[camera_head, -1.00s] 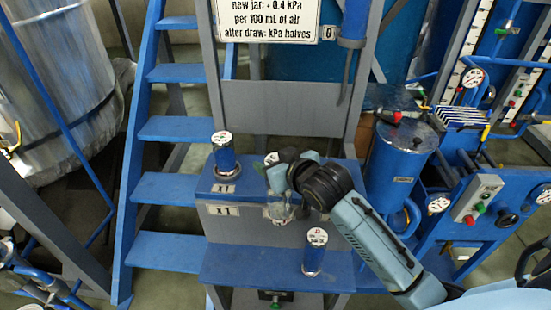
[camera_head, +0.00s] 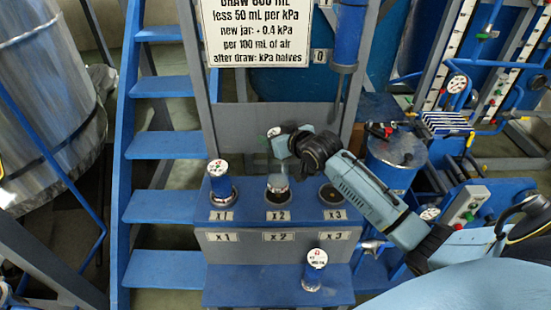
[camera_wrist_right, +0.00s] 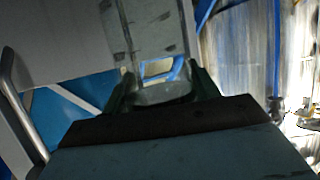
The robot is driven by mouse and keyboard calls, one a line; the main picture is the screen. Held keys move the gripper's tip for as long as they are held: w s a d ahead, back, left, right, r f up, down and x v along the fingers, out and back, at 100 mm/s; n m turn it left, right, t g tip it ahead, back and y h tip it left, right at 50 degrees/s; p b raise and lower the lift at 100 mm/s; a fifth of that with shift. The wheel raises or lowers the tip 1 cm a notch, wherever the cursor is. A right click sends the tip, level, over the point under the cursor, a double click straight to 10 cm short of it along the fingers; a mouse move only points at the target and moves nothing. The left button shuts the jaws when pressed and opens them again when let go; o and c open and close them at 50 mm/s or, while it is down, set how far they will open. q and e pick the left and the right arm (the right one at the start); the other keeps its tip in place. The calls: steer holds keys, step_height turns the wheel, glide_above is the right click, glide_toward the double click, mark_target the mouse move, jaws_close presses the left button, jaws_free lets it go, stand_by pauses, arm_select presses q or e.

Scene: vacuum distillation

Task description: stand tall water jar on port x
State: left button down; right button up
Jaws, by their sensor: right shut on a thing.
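My right gripper (camera_head: 279,165) comes in from the right and is over port x2 (camera_head: 277,197), the middle port of the blue bench. It is shut on a clear, glassy jar (camera_head: 278,183), whose lower part shows beneath the fingers. The jar looks upright, over or in port x2; I cannot tell whether it is seated. In the right wrist view the round, pale jar top (camera_wrist_right: 163,93) sits between the two dark fingers. The gripper hides the upper part of the jar in the head view. My left gripper is not in view.
A blue jar with a white lid (camera_head: 220,180) stands on port x1. Port x3 (camera_head: 331,195) is empty. Another blue jar (camera_head: 314,270) stands on the lower blue shelf (camera_head: 250,288). A sign (camera_head: 256,32) hangs behind; blue stairs (camera_head: 163,205) are at left.

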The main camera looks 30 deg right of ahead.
steer(key=shift+f, duration=2.55)
steer(key=o, duration=1.5)
steer(key=shift+f, duration=0.1)
steer(key=v, duration=1.2)
